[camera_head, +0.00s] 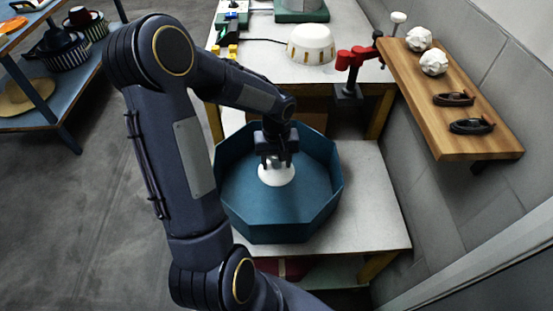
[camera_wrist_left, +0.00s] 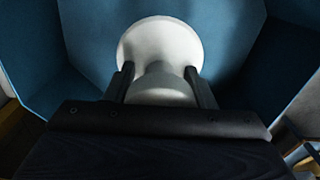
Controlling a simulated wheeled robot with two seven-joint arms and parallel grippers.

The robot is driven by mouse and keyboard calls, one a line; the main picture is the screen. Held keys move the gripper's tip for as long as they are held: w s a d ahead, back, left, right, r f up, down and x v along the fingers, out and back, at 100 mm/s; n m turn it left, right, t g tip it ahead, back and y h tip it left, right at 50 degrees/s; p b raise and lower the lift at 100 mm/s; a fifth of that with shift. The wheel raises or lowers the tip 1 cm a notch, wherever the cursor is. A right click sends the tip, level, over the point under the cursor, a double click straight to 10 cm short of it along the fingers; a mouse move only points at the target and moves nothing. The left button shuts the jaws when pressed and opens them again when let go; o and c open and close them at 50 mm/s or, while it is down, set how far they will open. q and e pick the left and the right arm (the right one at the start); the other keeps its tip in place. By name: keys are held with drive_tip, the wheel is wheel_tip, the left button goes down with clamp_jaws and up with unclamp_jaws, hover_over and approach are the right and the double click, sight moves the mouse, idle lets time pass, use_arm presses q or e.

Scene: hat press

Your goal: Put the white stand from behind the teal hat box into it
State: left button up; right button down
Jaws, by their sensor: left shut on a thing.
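The teal hat box (camera_head: 237,217) is octagonal, open at the top, and stands on the light worktop below the higher bench. My left gripper (camera_head: 276,163) reaches down inside its walls, near the middle. It is shut on the white stand (camera_head: 276,177), which is upright with its round base down. In the left wrist view the two fingers (camera_wrist_left: 160,88) clasp the stand's neck, and the wide round base (camera_wrist_left: 160,35) shows beyond them against the teal box (camera_wrist_left: 240,25). Whether the base touches the box floor I cannot tell. My right gripper is in neither view.
A wooden shelf (camera_head: 470,120) with crumpled white balls (camera_head: 434,62) and dark straps (camera_head: 472,126) juts out at the right. A red clamp (camera_head: 357,58) and a white dome (camera_head: 312,44) are on the higher bench. A blue rack (camera_head: 40,118) with hats stands left.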

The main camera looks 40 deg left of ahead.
use_arm(q)
drive_tip(key=shift+f+b, duration=3.6)
drive_tip(key=shift+f, duration=0.8)
drive_tip(key=shift+f+b, duration=0.35)
drive_tip(key=o, duration=1)
drive_tip(key=shift+o, duration=0.2)
wheel_tip(320, 180, up, 8)
drive_tip(key=shift+f+p, duration=0.1)
drive_tip(key=shift+p, duration=0.75)
